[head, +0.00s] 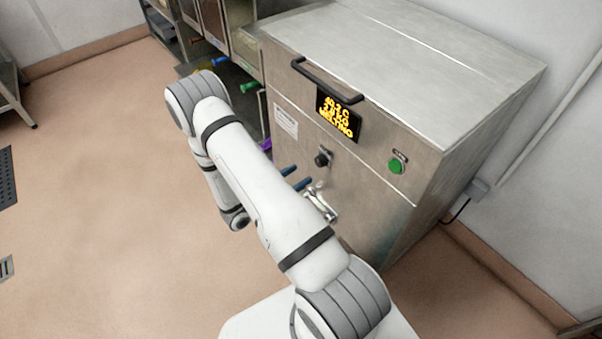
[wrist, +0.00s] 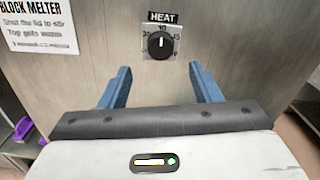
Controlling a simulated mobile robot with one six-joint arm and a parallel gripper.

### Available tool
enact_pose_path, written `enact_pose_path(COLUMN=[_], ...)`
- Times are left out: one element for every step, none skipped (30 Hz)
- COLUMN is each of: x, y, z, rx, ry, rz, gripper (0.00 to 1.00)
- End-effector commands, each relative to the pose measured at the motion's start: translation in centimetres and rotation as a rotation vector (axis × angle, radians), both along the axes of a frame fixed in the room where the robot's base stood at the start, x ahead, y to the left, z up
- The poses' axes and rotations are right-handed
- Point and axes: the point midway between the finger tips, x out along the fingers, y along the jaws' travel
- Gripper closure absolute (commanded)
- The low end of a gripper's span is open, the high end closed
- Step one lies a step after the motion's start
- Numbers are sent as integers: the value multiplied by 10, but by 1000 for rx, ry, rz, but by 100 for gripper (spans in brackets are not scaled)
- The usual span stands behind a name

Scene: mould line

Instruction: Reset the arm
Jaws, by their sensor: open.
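My gripper (head: 296,177) is in front of the steel block melter (head: 375,195), with its two blue fingers apart. In the wrist view my gripper (wrist: 164,85) is open, with nothing between the fingers. The fingers point at the melter's front panel, just below the black HEAT knob (wrist: 160,45). I cannot tell whether the fingertips touch the panel. My white arm crosses the middle of the head view and hides part of the melter's lower front.
The melter's lid (head: 420,50) is down, with a black handle (head: 327,82). A lit display (head: 339,115) shows yellow text, and a green button (head: 396,166) is at right. A metal tap (head: 321,203) sits near my arm. Open floor (head: 90,200) lies left.

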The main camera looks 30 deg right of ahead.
Motion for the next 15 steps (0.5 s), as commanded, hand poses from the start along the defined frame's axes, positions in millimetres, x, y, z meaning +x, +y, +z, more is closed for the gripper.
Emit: enact_pose_path(x=[0, 0, 0, 0, 0, 0, 0, 0, 0, 0, 0, 0, 0, 0, 0], y=[0, 0, 0, 0, 0, 0, 0, 0, 0, 0, 0, 0, 0, -1, -1], z=[0, 0, 0, 0, 0, 0, 0, 0, 0, 0, 0, 0, 1, 3, 7], rx=[0, 0, 0, 0, 0, 0, 0, 0, 0, 0, 0, 0, 0, 2, 6], ry=[0, 0, 0, 0, 0, 0, 0, 0, 0, 0, 0, 0, -1, -5, -12], rz=[0, 0, 0, 0, 0, 0, 0, 0, 0, 0, 0, 0, -1, -5, -15], gripper=[43, 43, 43, 43, 43, 43, 43, 43, 43, 43, 43, 43, 43, 43, 43])
